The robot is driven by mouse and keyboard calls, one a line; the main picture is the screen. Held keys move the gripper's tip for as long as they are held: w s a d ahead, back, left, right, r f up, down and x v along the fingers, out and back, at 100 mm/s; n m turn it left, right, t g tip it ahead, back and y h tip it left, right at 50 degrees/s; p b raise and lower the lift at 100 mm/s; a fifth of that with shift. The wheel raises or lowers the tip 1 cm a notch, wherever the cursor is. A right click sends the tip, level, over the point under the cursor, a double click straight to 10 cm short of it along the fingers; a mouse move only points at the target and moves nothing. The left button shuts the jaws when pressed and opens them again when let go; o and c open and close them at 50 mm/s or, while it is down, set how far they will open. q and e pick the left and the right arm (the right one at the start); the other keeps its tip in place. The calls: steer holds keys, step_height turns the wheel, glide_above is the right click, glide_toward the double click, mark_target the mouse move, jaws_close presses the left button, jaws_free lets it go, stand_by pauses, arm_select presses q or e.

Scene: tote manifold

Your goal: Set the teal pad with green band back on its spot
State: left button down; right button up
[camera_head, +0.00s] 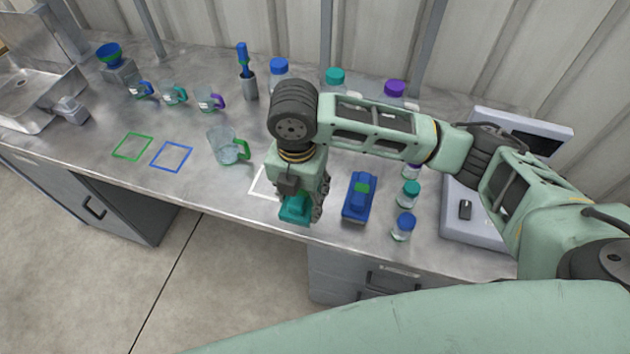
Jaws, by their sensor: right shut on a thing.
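My right gripper (306,212) is shut on a teal pad (293,209) and points down near the front edge of the bench. The pad's upper part is hidden by the gripper, and I cannot make out a green band on it. A white square outline (257,187) on the bench lies just left of and behind the gripper, partly covered by it. A green square outline (132,147) and a blue square outline (171,156) lie farther left, both empty. My left gripper is not in view.
A blue pad with a green patch (358,198) stands right of the gripper. Small bottles with teal (410,188) and blue (404,222) caps stand beyond it. A green-handled jug (225,146) stands left. A scale-like device (465,215) is at the right.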

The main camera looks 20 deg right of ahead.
steer(key=w+d+f, duration=0.2)
steer(key=w+d+f+p, duration=0.1)
steer(key=w+d+f, duration=0.1)
steer(key=w, duration=0.1)
steer(key=w+d+f+p, duration=0.1)
steer(key=w+f, duration=0.1)
steer(key=w, duration=0.1)
steer(key=shift+d, duration=0.4)
steer(key=shift+w+d+f, duration=0.1)
steer(key=shift+w, duration=0.05)
step_height(320, 180, down, 3)
steer(key=shift+f+p, duration=0.1)
steer(key=shift+p, duration=0.8)
steer(key=shift+f, duration=0.45)
steer(key=shift+f, duration=0.1)
steer(key=o, duration=1)
